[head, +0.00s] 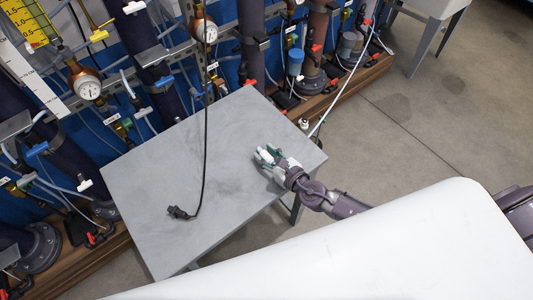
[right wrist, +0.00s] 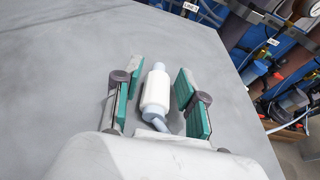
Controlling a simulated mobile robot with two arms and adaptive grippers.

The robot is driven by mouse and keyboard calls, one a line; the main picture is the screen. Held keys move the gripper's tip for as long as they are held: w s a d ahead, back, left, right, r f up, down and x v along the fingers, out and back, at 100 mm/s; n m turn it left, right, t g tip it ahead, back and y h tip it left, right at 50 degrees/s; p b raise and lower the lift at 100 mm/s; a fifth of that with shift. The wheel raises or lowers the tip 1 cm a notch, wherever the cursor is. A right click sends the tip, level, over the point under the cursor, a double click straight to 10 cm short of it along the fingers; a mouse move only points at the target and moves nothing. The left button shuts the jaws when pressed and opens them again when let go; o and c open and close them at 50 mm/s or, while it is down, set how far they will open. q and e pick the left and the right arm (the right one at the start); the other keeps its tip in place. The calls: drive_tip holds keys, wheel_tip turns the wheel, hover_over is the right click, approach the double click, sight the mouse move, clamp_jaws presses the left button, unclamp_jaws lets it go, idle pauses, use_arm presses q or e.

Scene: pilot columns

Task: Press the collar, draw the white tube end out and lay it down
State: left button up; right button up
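A white cylindrical piece with pale blue ends (right wrist: 156,92) lies on or just above the grey table top in the right wrist view. A short pale tube end (right wrist: 160,124) joins its near side. My right gripper (right wrist: 157,100) is open around it, with green-padded fingers on either side and a gap at each. In the head view the right gripper (head: 266,157) is over the right part of the table. A white tube (head: 343,92) runs from the columns down to the table's far right edge. A pressable collar cannot be made out. My left gripper is not in view.
The grey table (head: 150,190) is mostly bare. A black cable with a plug (head: 181,212) hangs onto its left part. Columns with gauges (head: 88,88), valves and thin tubes stand behind it on a wooden plinth (head: 345,92). Open floor (head: 420,130) lies to the right.

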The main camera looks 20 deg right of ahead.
drive_tip(key=shift+o, duration=0.6)
drive_tip(key=shift+s+d, duration=0.1)
drive_tip(key=shift+s, duration=0.15)
drive_tip(key=v, duration=1)
drive_tip(key=shift+s+r, duration=0.1)
drive_tip(key=shift+s, duration=0.15)
drive_tip(key=shift+s+d+r, duration=0.15)
drive_tip(key=shift+s+d, duration=0.05)
drive_tip(key=shift+s, duration=0.3)
